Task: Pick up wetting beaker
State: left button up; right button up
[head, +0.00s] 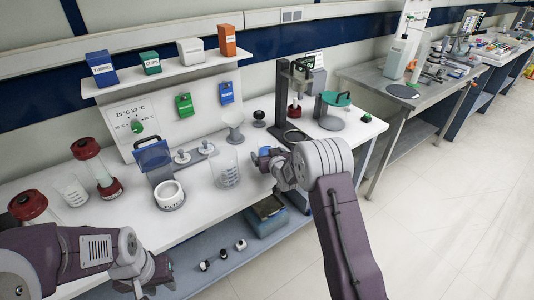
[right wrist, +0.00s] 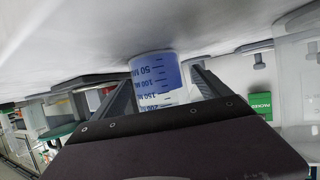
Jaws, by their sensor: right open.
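A clear beaker with blue liquid and blue volume marks stands on the white bench, in the middle of the right wrist view (right wrist: 157,78). No name shows on it, but it appears to be the wetting beaker. My right gripper (right wrist: 165,95) is open, with one finger on each side of this beaker. In the head view my right gripper (head: 263,160) is low over the bench's front part, and only a bit of blue (head: 264,151) shows there. My left gripper (head: 150,284) is low at the bottom left, in front of the bench; its jaws are unclear.
A large clear beaker (head: 224,168) stands left of my right gripper. A white filter cup (head: 170,195), a smaller beaker (head: 71,190) and red-capped columns (head: 97,168) stand further left. A press stand (head: 293,95) and a green-topped device (head: 333,105) are behind to the right.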

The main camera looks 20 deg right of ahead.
jog(key=x, duration=0.3)
jog(key=shift+w+d+f, duration=0.15)
jog(key=shift+w+f, duration=0.1)
jog(key=shift+w, duration=0.1)
jog(key=shift+s+r, duration=0.1)
jog(key=c, duration=1.6)
